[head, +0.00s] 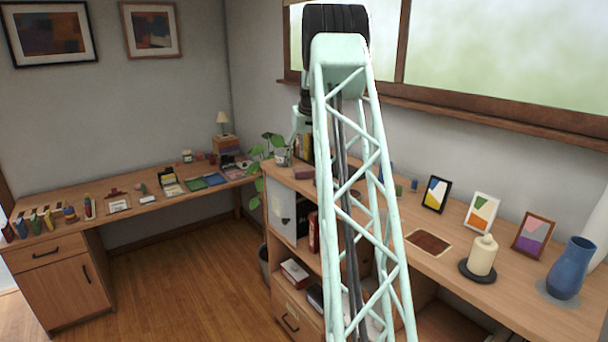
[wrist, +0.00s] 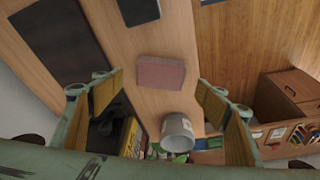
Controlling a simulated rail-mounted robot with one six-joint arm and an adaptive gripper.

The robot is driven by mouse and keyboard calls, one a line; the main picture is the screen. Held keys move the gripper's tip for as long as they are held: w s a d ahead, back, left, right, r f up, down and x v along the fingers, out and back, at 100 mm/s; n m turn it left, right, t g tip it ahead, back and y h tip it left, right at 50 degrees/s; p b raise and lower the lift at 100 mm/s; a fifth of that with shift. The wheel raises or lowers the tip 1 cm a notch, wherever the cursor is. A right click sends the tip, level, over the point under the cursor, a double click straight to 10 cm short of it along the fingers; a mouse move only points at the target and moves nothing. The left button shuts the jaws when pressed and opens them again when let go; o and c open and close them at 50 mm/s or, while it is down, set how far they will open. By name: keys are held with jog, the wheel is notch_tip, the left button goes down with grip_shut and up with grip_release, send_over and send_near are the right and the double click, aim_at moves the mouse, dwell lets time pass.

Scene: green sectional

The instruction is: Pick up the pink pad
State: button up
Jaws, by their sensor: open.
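The pink pad (wrist: 160,73) lies flat on the wooden surface in the wrist view, near the middle of the picture. In the head view a small dull-pink block (head: 302,172) on the shelf top, left of my arm, looks like the same pad. My gripper (wrist: 160,84) is open, with one finger at each side of the wrist view. The pad shows between and beyond the fingertips, apart from both. Nothing is held. In the head view my arm hides most of the gripper.
A white pot (wrist: 177,132) and a yellow-spined book (wrist: 129,137) stand close to the pad. A dark flat item (wrist: 138,10) lies on its other side. The shelf top's edge runs just right of the pad, with the wooden floor (wrist: 236,40) below.

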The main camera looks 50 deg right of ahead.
aim_at(304, 169)
jog(key=shift+x, duration=2.45)
jog(key=shift+a, duration=0.1)
jog(key=shift+c, duration=0.7)
jog(key=c, duration=0.8)
